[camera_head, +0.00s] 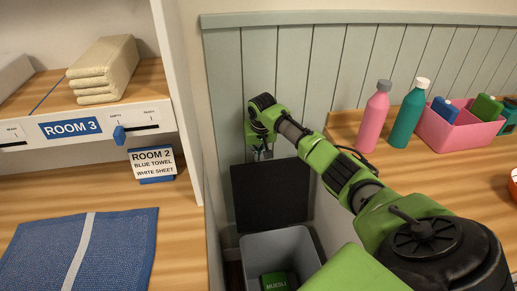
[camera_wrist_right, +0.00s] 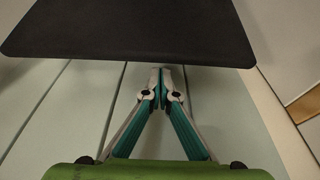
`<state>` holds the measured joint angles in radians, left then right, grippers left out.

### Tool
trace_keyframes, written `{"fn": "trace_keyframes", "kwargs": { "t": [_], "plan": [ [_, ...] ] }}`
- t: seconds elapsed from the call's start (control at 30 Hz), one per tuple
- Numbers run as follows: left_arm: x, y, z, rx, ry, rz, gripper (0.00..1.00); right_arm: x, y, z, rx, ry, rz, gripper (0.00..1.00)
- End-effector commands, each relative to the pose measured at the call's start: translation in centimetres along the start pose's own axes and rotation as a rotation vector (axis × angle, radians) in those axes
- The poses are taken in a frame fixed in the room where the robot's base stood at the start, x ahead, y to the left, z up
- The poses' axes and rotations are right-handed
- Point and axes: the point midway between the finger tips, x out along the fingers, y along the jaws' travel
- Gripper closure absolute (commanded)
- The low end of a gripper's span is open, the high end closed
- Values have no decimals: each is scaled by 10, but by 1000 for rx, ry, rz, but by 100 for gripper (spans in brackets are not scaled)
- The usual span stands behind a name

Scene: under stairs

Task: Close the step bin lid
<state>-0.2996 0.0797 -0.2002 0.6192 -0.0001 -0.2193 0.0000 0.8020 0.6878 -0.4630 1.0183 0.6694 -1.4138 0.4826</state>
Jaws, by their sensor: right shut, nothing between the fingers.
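The step bin (camera_head: 252,262) is a light grey open box on the floor between the shelf unit and the wooden counter. Its dark lid (camera_head: 270,195) stands open, upright against the panelled wall. My right gripper (camera_head: 262,154) is at the lid's top edge, fingers pointing down and empty. In the right wrist view the lid (camera_wrist_right: 130,30) fills the top. The shut fingertips (camera_wrist_right: 160,72) are right beside its edge, on the wall side; I cannot tell whether they touch it. My left gripper is not in view.
A green box marked MUESLI (camera_head: 276,281) lies in the bin. The counter (camera_head: 400,160) at right holds a pink bottle (camera_head: 374,115), a teal bottle (camera_head: 408,118) and a pink caddy (camera_head: 455,133). A shelf unit (camera_head: 180,100) with towels stands at left.

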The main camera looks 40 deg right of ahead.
Motion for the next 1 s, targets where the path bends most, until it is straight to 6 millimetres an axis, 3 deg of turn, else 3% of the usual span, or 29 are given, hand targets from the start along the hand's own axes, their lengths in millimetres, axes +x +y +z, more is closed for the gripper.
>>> {"fn": "trace_keyframes", "kwargs": {
  "t": [0.1,0.33,0.77,1.0],
  "plan": [
    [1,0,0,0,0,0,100,17,-1,0,0,0,-1,100],
    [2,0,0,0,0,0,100,32,-1,0,-1,1,0,100],
    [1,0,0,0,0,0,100,33,0,0,-2,3,0,100],
    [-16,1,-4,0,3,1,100,26,0,-2,-2,42,3,100]
  ]
}}
